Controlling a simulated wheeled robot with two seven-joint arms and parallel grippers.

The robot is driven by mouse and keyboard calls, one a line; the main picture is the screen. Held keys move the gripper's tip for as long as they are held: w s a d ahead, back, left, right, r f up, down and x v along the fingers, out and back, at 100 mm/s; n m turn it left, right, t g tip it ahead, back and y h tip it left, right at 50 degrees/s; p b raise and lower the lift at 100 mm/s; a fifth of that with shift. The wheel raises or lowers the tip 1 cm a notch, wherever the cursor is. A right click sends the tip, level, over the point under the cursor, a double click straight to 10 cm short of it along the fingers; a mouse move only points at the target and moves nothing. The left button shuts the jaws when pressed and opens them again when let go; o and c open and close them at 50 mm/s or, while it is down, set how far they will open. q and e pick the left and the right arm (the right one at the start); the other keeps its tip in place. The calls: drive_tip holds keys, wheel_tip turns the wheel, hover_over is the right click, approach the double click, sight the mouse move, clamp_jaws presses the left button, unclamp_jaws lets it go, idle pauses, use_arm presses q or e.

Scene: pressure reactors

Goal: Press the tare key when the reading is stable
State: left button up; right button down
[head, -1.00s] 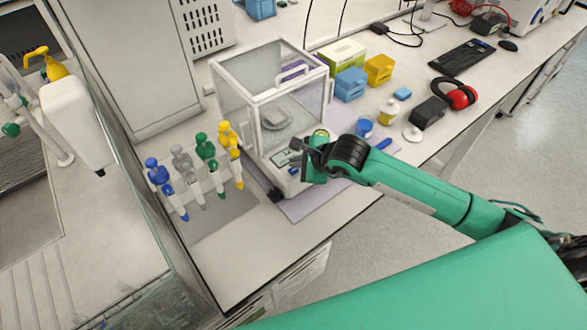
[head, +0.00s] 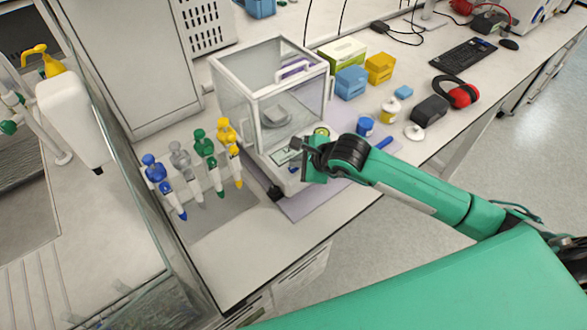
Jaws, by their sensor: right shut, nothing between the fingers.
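An analytical balance (head: 268,95) with a glass draft shield stands on a pale mat on the bench. Its weighing pan (head: 277,118) shows inside the glass, with a pale round item on it. The balance's front panel has a small display (head: 286,157), too small to read, and a blue key (head: 293,170). My right gripper (head: 300,146) is shut and empty, over the right part of the front panel. It hides part of the panel, and I cannot tell whether it touches a key. My left gripper is not in view.
A rack of several coloured pipettes (head: 207,157) stands left of the balance. A blue box (head: 351,82), a yellow box (head: 380,68), a small blue cup (head: 365,125), and red ear muffs (head: 461,92) lie to the right. The bench front edge is clear.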

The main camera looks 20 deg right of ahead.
drive_tip(key=shift+f+b, duration=0.4)
drive_tip(key=shift+b, duration=0.15)
idle(0.7)
drive_tip(key=shift+r, duration=0.1)
idle(0.3)
drive_tip(key=shift+r, duration=0.75)
wheel_tip(320, 180, up, 5)
drive_tip(key=shift+p, duration=1.15)
drive_tip(key=shift+a, duration=0.1)
